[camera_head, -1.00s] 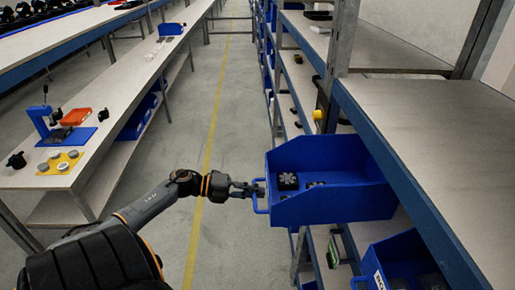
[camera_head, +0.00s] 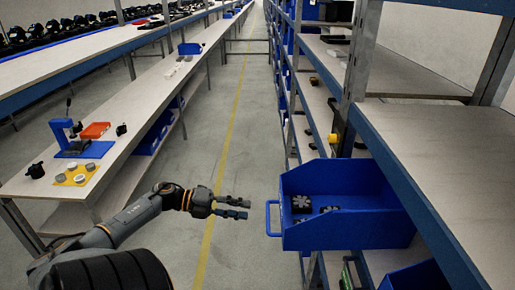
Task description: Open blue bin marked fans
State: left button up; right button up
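The blue bin (camera_head: 350,232) juts out from the shelf rack into the aisle at right. Several small dark fans (camera_head: 302,203) lie inside it. Its blue handle (camera_head: 269,219) faces left into the aisle. No label reading fans is legible from this angle. My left gripper (camera_head: 247,208) is a little left of the handle, apart from it, with its two fingers spread and nothing between them. My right gripper does not show.
The shelf rack's blue edge (camera_head: 408,190) runs along the right. Another blue bin (camera_head: 416,277) sits lower. A workbench with a blue press (camera_head: 66,136) and a yellow tray (camera_head: 77,175) stands at left. The aisle floor between is clear.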

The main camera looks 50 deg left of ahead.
pick_arm(q)
jog(key=shift+v, duration=1.6)
